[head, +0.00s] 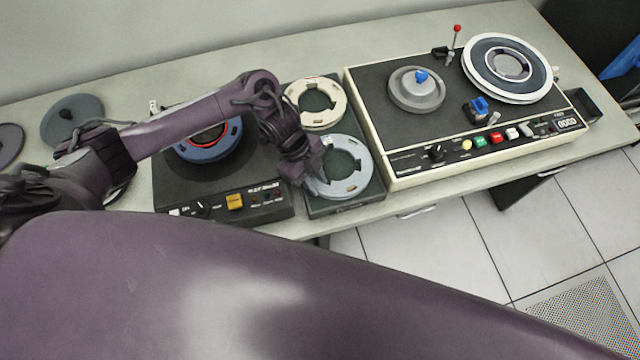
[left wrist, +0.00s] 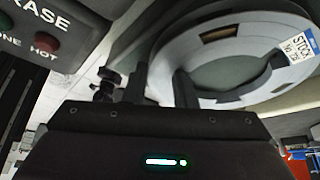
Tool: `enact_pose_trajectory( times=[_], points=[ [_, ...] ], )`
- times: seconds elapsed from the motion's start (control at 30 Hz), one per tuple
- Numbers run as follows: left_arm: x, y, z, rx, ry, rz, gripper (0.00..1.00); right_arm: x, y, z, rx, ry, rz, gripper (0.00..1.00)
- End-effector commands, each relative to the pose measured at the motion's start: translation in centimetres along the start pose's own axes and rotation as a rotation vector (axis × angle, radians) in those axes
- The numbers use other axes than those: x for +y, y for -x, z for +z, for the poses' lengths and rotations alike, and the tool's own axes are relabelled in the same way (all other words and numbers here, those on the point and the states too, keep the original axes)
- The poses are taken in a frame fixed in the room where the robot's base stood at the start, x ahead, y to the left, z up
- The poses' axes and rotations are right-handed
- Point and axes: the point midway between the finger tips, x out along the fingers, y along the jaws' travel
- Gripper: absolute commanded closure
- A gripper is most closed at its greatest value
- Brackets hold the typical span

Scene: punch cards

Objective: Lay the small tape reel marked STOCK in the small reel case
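The small grey reel marked STOCK (head: 356,184) is a pale ring on the near part of a dark green tray (head: 346,209) in the head view. In the left wrist view the reel (left wrist: 235,97) is large and shows its white and blue STOCK label. My left gripper (head: 314,182) is at the reel's left side. In the left wrist view its fingers (left wrist: 160,88) stand on either side of the ring's near rim, one in the central opening. Whether they press on the rim is unclear. I cannot identify the small reel case with certainty. My right gripper is out of view.
A cream reel (head: 318,103) lies on the tray's far part. A dark eraser unit (head: 225,191) with a blue reel (head: 215,146) stands left, and a tape deck (head: 455,140) stands right. An open black box (head: 583,104) sits right of the deck. The table front edge is close.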

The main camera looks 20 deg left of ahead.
Motion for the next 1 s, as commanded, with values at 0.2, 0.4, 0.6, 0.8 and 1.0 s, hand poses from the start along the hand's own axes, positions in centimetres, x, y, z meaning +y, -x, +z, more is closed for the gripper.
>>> enact_pose_trajectory(
  times=[0.2,0.4,0.6,0.8,1.0],
  points=[
    [0.0,0.0,0.0,0.0,0.0,0.0,1.0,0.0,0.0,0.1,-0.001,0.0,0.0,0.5],
    [-0.1,0.4,-0.2,0.001,-0.001,-0.002,1.0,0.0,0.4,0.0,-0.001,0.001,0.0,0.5],
    [-0.1,1.6,-0.7,0.001,-0.001,-0.002,1.0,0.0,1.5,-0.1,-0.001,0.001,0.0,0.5],
    [-0.1,2.6,-1.3,0.001,-0.001,-0.002,1.0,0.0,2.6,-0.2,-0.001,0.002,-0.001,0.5],
    [-0.1,3.7,-1.8,0.001,-0.001,-0.002,1.0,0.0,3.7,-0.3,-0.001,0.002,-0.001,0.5]
  ],
)
